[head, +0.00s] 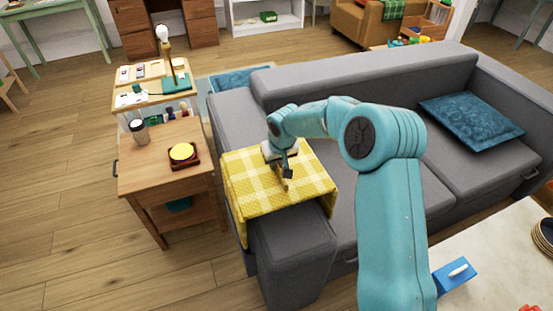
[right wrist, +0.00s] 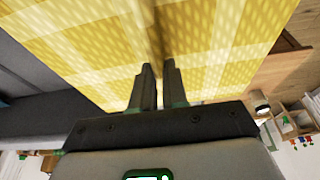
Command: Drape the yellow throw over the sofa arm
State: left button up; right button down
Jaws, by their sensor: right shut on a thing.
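The yellow checked throw (head: 248,174) lies over the near arm of the grey sofa (head: 297,250). Part of it hangs down the arm's left side, and its right part reaches toward the seat. My right gripper (head: 285,183) is over the throw's middle and is shut on its cloth. In the right wrist view the fingertips (right wrist: 158,68) meet a fold of the throw (right wrist: 100,40), which fills the upper part of the picture. My left gripper is not in view.
A wooden side table (head: 150,185) with a tumbler (head: 140,132) and a yellow-topped item (head: 182,152) stands just left of the sofa arm. A blue cushion (head: 470,118) lies on the sofa's far end. A low table (head: 490,255) is at the lower right.

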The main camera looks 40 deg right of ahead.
jog(key=shift+f+b, duration=3.85)
jog(key=shift+f, duration=0.65)
jog(key=shift+f, duration=0.15)
jog(key=c, duration=1.1)
grip_release()
jog(key=p+v, duration=0.1)
jog(key=v, duration=1.5)
jog(key=shift+s, duration=0.1)
notch_tip(320, 180, up, 8)
jog(key=p, duration=0.7)
